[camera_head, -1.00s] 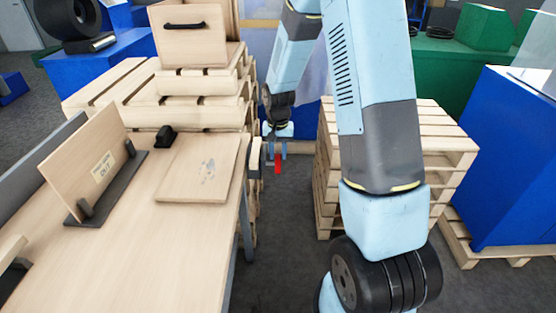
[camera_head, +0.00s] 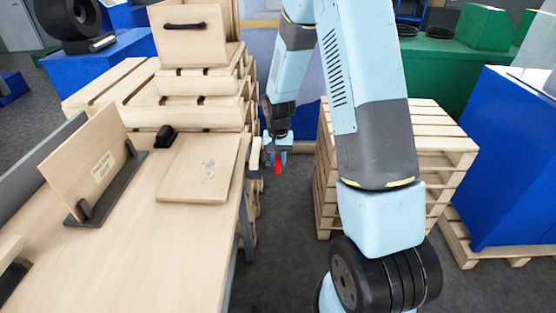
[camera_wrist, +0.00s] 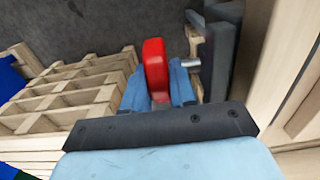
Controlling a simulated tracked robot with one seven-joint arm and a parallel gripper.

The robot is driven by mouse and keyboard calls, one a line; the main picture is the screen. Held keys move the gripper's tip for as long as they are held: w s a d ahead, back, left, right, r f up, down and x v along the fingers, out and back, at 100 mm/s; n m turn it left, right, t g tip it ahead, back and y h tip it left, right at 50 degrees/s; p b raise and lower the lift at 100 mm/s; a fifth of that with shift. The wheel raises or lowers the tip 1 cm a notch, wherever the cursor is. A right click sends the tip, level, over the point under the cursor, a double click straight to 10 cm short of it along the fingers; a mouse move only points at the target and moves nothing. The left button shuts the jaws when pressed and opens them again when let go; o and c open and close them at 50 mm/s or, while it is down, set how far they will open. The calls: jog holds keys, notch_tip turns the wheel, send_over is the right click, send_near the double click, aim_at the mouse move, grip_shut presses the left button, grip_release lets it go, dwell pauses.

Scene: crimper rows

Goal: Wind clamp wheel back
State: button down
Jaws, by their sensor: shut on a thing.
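The clamp wheel (camera_wrist: 155,68) is red and sits beside the edge of the wooden workbench (camera_head: 150,245). It also shows as a small red piece in the head view (camera_head: 278,164). My gripper (camera_wrist: 158,92) is shut on the wheel, with a blue finger on each side of it. A short metal rod (camera_wrist: 191,63) shows just to the right of the wheel in the wrist view. The part of the wheel between the fingers is hidden.
A wooden board (camera_head: 200,168) lies flat on the bench. An upright panel (camera_head: 87,175) stands in a dark holder at left. Stacked pallets (camera_head: 425,150) stand right of my gripper, with more behind the bench. Grey floor is clear between bench and pallets.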

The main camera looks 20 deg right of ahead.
jog(key=shift+s+a, duration=0.1)
jog(key=shift+s+t+h, duration=0.15)
jog(key=shift+t+h, duration=0.25)
jog(key=shift+t, duration=0.6)
jog(key=shift+s+a+f+t, duration=0.1)
jog(key=shift+s+t, duration=0.1)
jog(key=shift+t, duration=0.6)
jog(key=shift+t+h, duration=0.3)
jog(key=c, duration=1.3)
grip_release()
